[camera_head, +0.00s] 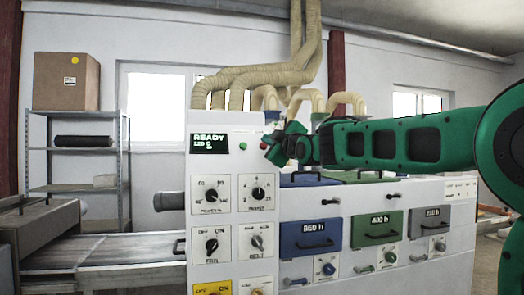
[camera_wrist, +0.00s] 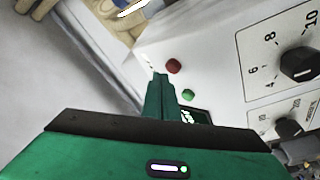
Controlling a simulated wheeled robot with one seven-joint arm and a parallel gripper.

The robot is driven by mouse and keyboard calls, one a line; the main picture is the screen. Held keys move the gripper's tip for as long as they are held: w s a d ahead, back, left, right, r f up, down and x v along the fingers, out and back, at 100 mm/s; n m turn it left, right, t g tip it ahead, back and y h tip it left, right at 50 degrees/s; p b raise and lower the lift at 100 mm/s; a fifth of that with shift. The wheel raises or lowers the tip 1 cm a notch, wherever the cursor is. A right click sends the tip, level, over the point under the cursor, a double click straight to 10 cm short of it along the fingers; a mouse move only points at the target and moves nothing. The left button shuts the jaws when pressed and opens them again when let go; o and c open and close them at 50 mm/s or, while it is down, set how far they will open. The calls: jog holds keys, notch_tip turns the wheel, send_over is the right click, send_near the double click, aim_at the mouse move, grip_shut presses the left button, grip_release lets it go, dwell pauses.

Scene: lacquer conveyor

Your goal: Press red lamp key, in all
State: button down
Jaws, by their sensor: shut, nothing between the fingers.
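A small round red key (camera_wrist: 173,66) sits on the white machine panel in the wrist view. A round green key (camera_wrist: 187,95) is just below it, and it also shows in the head view (camera_head: 243,146). My gripper (camera_wrist: 160,80) is shut and empty, with its fingertips close beside the red key, a little to its left in the wrist view. Whether they touch the panel I cannot tell. In the head view my gripper (camera_head: 268,144) is at the upper right of the panel, and the red key is largely hidden around its tip.
A display (camera_head: 209,143) reads READY. Below it are black dials (camera_head: 211,195) and switches. To the right are blue (camera_head: 310,238), green (camera_head: 377,229) and grey (camera_head: 430,221) drawers with handles. Beige hoses (camera_head: 270,75) rise above the machine. A shelf (camera_head: 75,187) stands at the left.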

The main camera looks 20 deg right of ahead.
jog(key=shift+w, duration=0.1)
jog(key=shift+w+f, duration=0.15)
jog(key=shift+f, duration=0.05)
jog(key=shift+w+f, duration=0.3)
jog(key=shift+w, duration=0.1)
dwell(1.0)
dwell(0.3)
jog(key=shift+s+r, duration=0.55)
jog(key=shift+s, duration=0.15)
jog(key=s+r, duration=0.1)
jog(key=s, duration=0.1)
jog(key=s+r, duration=0.2)
dwell(0.5)
dwell(0.6)
